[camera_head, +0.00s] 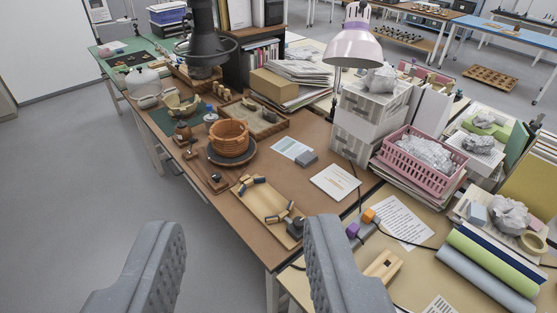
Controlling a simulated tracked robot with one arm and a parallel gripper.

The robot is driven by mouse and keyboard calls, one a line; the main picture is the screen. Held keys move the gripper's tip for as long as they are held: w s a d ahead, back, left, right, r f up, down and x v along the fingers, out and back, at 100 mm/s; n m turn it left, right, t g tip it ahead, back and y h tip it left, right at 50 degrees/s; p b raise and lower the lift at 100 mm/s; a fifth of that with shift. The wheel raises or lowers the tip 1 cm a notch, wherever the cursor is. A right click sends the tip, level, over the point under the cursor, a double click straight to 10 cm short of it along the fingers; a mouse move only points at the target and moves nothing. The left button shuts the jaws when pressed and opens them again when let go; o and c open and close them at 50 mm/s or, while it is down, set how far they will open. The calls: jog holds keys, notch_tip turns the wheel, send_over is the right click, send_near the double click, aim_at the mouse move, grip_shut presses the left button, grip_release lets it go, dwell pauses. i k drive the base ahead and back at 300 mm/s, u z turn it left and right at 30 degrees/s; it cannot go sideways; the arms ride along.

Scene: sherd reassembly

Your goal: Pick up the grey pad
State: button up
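A small grey pad (307,158) lies flat on the brown table (262,199), just right of a printed sheet (291,149) and near its lower right end. It is small in the picture, and nothing covers it. My gripper (244,228) is open, with its two grey fingers wide apart at the bottom of the view. Nothing is between the fingers. The gripper is well short of the pad, which appears farther off, above the right finger.
A wooden tray (258,204) with dark clamps lies nearer than the pad. A terracotta pot (229,138) stands on a dark turntable to the left. White boxes (368,115), a lamp (354,48) and a pink basket (421,160) stand to the right. Floor at left is clear.

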aim_at(306, 158)
jog(key=u, duration=1.35)
jog(key=i, duration=2.9)
jog(key=z, duration=2.8)
jog(key=i, duration=0.45)
